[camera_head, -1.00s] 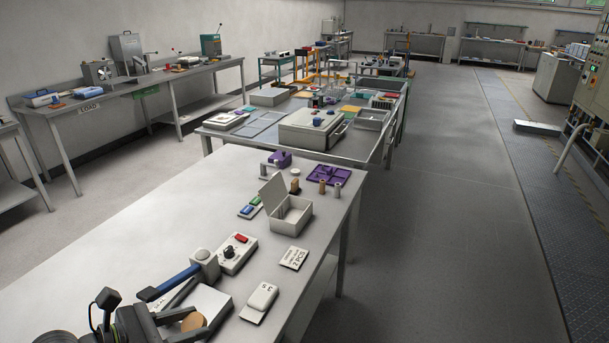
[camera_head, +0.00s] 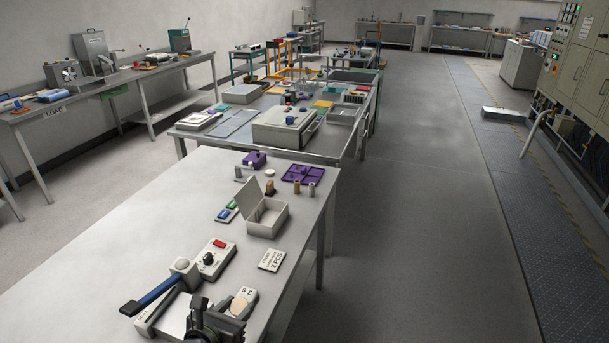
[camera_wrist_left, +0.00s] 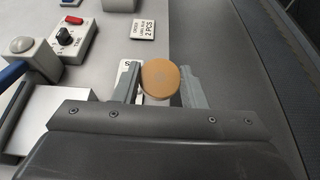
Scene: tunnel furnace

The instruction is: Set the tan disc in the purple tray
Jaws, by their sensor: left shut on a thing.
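My left gripper (camera_head: 238,306) is at the bottom of the head view, over the near part of the table. It is shut on the tan disc (camera_wrist_left: 160,79), which sits between its two fingers in the left wrist view. In the head view the disc (camera_head: 240,303) is partly hidden by the gripper and overlaps a white labelled block (camera_head: 249,293). The purple tray (camera_head: 291,177) lies flat near the far right corner of the same table, well away from the gripper. My right gripper is not in view.
An open-lidded box (camera_head: 268,219) stands between the gripper and the tray. Small cylinders (camera_head: 311,189) stand just in front of the tray. A control box with a red button (camera_head: 213,258) and a blue-handled press (camera_head: 152,296) are left of the gripper. A label card (camera_head: 271,260) lies flat.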

